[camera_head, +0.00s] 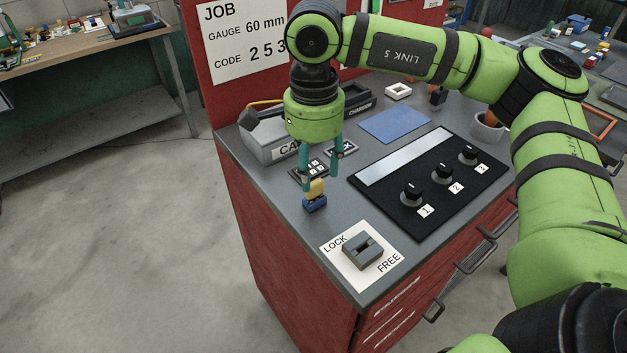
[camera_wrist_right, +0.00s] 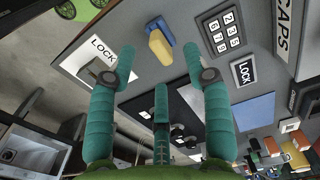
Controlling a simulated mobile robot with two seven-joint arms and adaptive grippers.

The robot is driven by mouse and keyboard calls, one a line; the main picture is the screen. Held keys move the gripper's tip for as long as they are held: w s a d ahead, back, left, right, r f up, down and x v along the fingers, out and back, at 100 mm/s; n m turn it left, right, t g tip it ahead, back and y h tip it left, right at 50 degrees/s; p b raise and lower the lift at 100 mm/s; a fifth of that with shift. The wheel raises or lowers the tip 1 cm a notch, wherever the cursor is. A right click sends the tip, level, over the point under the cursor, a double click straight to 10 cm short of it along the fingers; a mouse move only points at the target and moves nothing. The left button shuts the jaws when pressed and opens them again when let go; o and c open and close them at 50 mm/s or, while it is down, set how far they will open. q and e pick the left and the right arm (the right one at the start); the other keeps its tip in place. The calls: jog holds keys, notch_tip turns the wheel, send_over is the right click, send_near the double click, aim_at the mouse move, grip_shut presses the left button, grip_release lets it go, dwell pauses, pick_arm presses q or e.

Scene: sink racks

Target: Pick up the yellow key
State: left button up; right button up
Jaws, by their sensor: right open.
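The yellow key (camera_head: 317,188) stands upright in a small blue holder (camera_head: 316,204) near the left edge of the grey bench top. My right gripper (camera_head: 321,180) points down just above and around the key's top, with its teal fingers spread apart. In the right wrist view the yellow key (camera_wrist_right: 158,46) shows beyond the open fingertips (camera_wrist_right: 159,58), roughly midway between them, with its blue holder (camera_wrist_right: 160,27) behind. I cannot tell whether any finger touches the key. A grey slotted lock block (camera_head: 362,250) sits on a white LOCK/FREE label. My left gripper is not in view.
A black panel with three knobs (camera_head: 430,186) lies right of the key. A keypad (camera_head: 311,170), a grey CAPS box (camera_head: 268,137) and a blue mat (camera_head: 394,124) lie farther back. A red board (camera_head: 235,95) stands behind. The bench's left edge is close to the key.

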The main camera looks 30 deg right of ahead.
aim_at(317, 184)
jog(key=f, duration=0.1)
jog(key=f+p, duration=0.1)
jog(key=f, duration=0.1)
jog(key=shift+s+f, duration=0.3)
jog(key=shift+w+d+f, duration=0.1)
jog(key=shift+w+f, duration=0.05)
jog(key=shift+f, duration=0.55)
grip_shut()
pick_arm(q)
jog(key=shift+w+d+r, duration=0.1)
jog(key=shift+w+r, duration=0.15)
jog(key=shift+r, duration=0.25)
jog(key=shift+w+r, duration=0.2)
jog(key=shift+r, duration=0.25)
pick_arm(e)
jog(key=shift+r, duration=0.1)
